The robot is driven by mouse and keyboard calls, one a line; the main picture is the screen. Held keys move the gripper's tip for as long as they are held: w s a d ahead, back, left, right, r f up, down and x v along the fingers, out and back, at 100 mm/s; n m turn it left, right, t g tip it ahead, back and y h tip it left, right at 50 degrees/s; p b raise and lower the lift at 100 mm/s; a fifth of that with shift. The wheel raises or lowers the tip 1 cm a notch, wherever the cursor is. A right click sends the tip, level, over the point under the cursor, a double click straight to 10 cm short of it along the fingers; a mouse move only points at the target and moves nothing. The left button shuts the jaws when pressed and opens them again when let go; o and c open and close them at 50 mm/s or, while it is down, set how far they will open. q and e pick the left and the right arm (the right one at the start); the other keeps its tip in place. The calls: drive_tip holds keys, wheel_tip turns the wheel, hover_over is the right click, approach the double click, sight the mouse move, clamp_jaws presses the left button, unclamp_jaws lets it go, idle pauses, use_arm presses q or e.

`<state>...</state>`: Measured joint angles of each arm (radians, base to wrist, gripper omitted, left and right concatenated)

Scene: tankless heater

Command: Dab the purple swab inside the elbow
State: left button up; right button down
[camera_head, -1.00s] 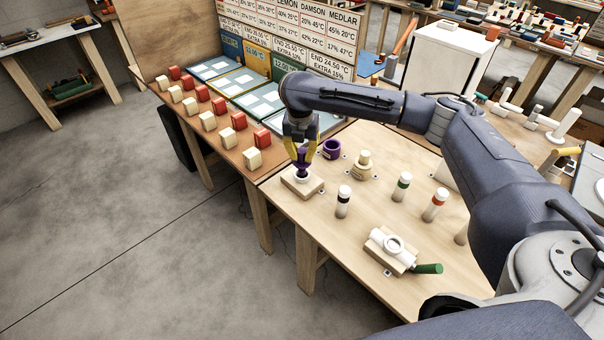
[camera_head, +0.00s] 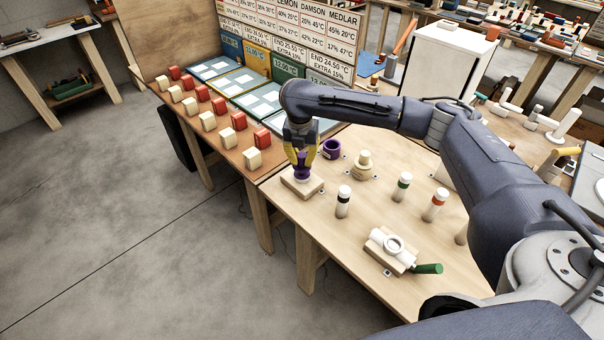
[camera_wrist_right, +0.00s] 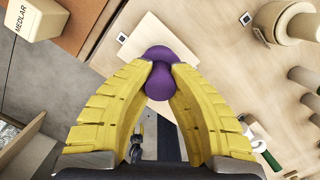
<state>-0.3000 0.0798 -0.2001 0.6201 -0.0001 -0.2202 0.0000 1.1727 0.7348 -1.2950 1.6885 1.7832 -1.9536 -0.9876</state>
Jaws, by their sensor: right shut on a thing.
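My right gripper (camera_head: 302,160) is shut on the purple swab (camera_head: 302,174), which points down over a small wooden block (camera_head: 312,187) at the table's left corner. In the right wrist view the swab (camera_wrist_right: 160,78) sits between the yellow fingers, with the pale block (camera_wrist_right: 142,40) beneath it. The white round-mouthed fitting on this block is now almost wholly hidden by the swab; I cannot tell how deep the swab's tip is in it. Another white fitting (camera_head: 393,244) lies on a wooden base near the front, with a green handle (camera_head: 428,269) beside it. My left gripper is not in view.
A purple ring-shaped holder (camera_head: 332,149) and a cream stepped piece (camera_head: 363,165) stand behind the block. Banded bottles (camera_head: 343,201) stand to the right. Red and cream blocks (camera_head: 252,158) line the adjoining bench.

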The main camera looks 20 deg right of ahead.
drive_tip(key=shift+f, duration=0.25)
idle(1.2)
drive_tip(key=shift+r, duration=1.15)
idle(0.7)
drive_tip(key=shift+r, duration=3)
